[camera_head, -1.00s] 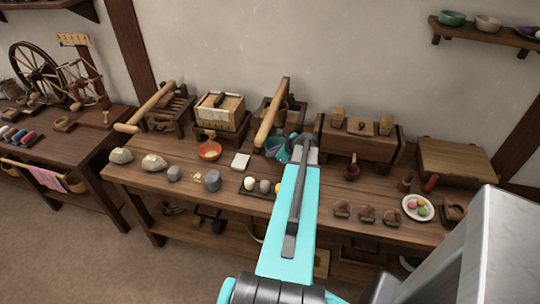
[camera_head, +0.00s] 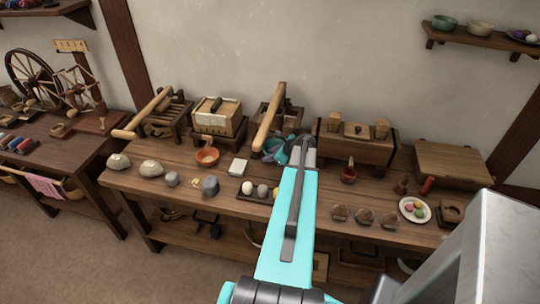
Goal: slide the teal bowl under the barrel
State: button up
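A teal bowl (camera_head: 271,146) is near the back middle of the long table, in front of a wooden frame with a long slanted beam (camera_head: 269,117). I cannot make out for certain which thing is the barrel.
A wooden chest (camera_head: 357,147) stands to the right and a cloth-topped box (camera_head: 218,117) to the left. A green bowl (camera_head: 445,21) sits on the wall shelf.

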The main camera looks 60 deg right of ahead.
jog(key=shift+w+d+r, duration=0.15)
jog(key=shift+d+r, duration=0.35)
jog(key=shift+d, duration=0.2)
jog(key=shift+s+r, duration=0.3)
jog(key=shift+s, duration=0.1)
jog(key=a+b+v, duration=0.1)
jog(key=b+v, duration=0.1)
jog(key=v, duration=1)
jog(key=shift+s+a+f, duration=0.15)
jog(key=shift+s+a, duration=0.1)
jog(key=shift+s, duration=0.15)
